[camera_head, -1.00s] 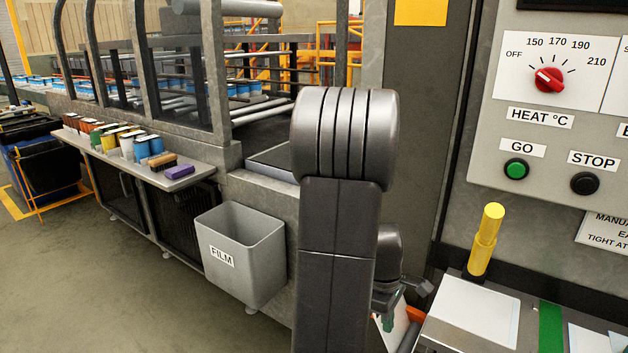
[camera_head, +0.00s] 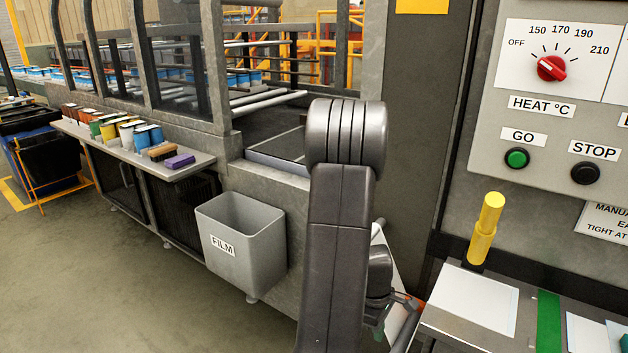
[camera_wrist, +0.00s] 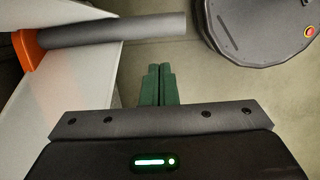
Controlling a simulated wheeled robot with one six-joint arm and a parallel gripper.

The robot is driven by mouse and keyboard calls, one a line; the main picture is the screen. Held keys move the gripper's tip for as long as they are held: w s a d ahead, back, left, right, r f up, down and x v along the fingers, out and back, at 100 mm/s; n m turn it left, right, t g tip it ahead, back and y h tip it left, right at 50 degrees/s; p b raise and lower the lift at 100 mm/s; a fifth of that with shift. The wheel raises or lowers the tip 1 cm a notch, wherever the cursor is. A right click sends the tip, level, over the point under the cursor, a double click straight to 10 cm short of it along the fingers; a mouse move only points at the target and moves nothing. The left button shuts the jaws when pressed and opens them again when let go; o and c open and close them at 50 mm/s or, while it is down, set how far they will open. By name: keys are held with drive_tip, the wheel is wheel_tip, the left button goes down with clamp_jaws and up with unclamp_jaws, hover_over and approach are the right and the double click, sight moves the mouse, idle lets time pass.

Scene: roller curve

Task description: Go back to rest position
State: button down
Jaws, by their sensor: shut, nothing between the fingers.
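My gripper shows in the wrist view (camera_wrist: 158,72), its two dark green fingers shut together side by side with nothing between them. It hangs over open floor, apart from the grey cylinder at upper left. In the head view my arm stands upright in the middle, folded over at the top. My gripper is mostly hidden behind the arm there, low at the right side of it.
A grey cylinder (camera_wrist: 110,28) with an orange end lies by a white panel. A grey FILM bin (camera_head: 250,246) and a ledge of pots (camera_head: 190,168) stand left. At right are a yellow handle (camera_head: 485,230) and the control panel with a red knob (camera_head: 551,68).

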drive_tip(key=w+a+r+p, duration=0.1)
drive_tip(key=w+a+r, duration=0.3)
drive_tip(key=a+r, duration=0.2)
wheel_tip(320, 180, up, 2)
drive_tip(key=shift+w+a+r, duration=0.15)
drive_tip(key=shift+w+a, duration=0.1)
drive_tip(key=shift+s+p, duration=0.1)
drive_tip(key=shift+p, duration=0.2)
